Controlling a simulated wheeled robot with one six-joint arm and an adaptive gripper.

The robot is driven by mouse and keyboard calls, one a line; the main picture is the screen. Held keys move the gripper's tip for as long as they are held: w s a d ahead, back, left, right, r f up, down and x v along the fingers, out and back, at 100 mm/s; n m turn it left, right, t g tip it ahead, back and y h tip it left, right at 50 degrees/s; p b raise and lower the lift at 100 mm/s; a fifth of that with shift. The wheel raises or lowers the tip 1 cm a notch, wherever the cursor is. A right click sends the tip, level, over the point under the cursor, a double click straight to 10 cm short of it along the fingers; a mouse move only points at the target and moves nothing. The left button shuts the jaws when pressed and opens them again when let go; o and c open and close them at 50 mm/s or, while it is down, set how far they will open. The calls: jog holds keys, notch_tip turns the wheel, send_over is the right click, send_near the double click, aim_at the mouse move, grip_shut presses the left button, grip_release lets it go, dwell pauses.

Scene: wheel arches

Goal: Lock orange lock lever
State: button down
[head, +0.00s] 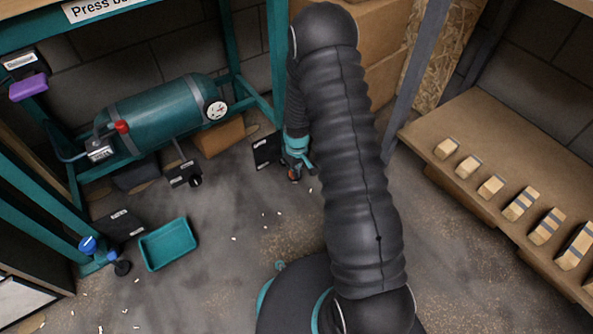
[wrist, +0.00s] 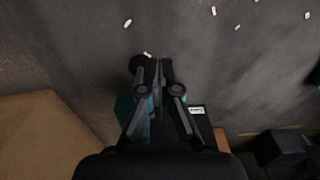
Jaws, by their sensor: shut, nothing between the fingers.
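My gripper (head: 299,163) is at the end of my arm, low beside the teal frame leg in the head view. In the wrist view my gripper (wrist: 159,62) is shut with its fingertips together and holds nothing. A small orange-and-dark part (head: 294,175) shows right at the fingertips in the head view; it may be the orange lock lever, but it is too small to tell its position. A black panel (head: 266,150) is just left of it. Contact cannot be told.
A teal tank (head: 160,115) with a red knob (head: 121,127) and gauge lies left. A purple lever (head: 28,87), blue knob (head: 88,244) and teal tray (head: 168,244) are further left. A shelf with several wooden blocks (head: 490,186) stands right. Small white bits litter the floor.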

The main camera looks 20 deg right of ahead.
jog(key=shift+w, duration=0.2)
jog(key=shift+w+a+r, duration=0.2)
jog(key=shift+w+r, duration=0.05)
jog(key=shift+w, duration=0.25)
jog(key=shift+r+p, duration=0.3)
jog(key=shift+r, duration=0.2)
notch_tip(320, 180, up, 3)
jog(key=shift+s+r+p, duration=0.1)
jog(key=shift+p, duration=0.85)
jog(key=s+d+r, duration=0.2)
jog(key=s+r, duration=0.4)
jog(key=s, duration=0.1)
jog(key=shift+s+d+p, duration=0.25)
jog(key=shift+s+p, duration=0.05)
